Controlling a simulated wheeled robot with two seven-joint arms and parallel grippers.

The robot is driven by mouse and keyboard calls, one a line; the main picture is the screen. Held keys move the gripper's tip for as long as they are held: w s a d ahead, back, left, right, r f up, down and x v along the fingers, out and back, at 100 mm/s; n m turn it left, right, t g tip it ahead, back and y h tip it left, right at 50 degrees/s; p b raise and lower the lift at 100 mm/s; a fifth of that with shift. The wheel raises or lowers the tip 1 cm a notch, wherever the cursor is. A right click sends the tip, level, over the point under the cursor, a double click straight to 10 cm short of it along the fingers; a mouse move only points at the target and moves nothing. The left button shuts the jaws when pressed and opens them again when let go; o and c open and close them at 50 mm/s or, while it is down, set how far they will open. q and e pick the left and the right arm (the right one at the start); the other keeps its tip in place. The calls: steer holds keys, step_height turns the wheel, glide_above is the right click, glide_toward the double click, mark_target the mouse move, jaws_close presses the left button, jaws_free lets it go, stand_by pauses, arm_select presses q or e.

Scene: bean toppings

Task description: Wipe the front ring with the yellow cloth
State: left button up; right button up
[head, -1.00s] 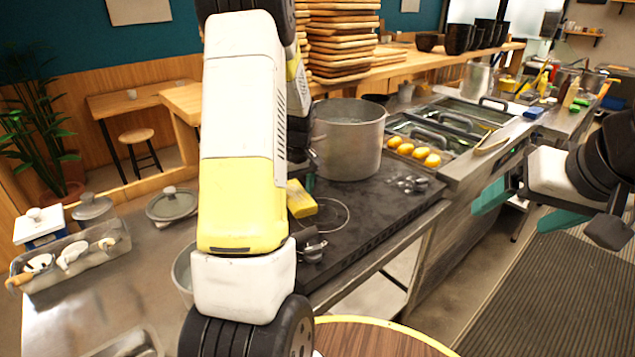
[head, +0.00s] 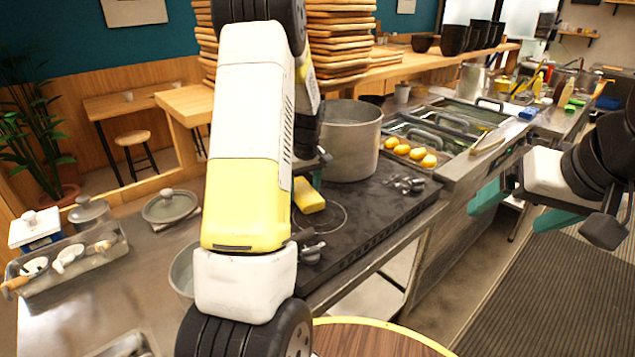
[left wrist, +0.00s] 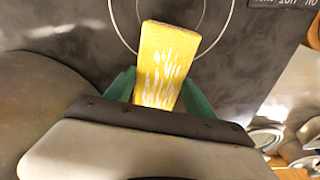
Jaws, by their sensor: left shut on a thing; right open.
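The yellow cloth (head: 309,196) is a block-like pad on the dark cooktop, over the far-left part of the front ring (head: 344,222). In the left wrist view the yellow cloth (left wrist: 165,60) has pale streaks, and its far end lies inside the front ring (left wrist: 232,18). My left gripper (left wrist: 160,92) is shut on the cloth, with a green finger at each side. In the head view my left arm hides most of that gripper. Whether the cloth presses on the surface is hard to tell. My right gripper (head: 515,208) is open and empty, off the counter's right side.
A large metal pot (head: 351,145) stands behind the cloth on the cooktop. A grey bowl (head: 182,272) stands left, partly behind my arm.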

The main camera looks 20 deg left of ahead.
stand_by(0.3)
arm_select(q)
steer(key=shift+s+a, duration=0.5)
steer(key=shift+s, duration=0.4)
steer(key=shift+s+a, duration=0.5)
steer(key=shift+s, duration=0.35)
steer(key=shift+w+d, duration=0.55)
steer(key=shift+w, duration=0.35)
steer(key=shift+w+d, duration=0.5)
steer(key=shift+w, duration=0.4)
steer(key=shift+r, duration=4.05)
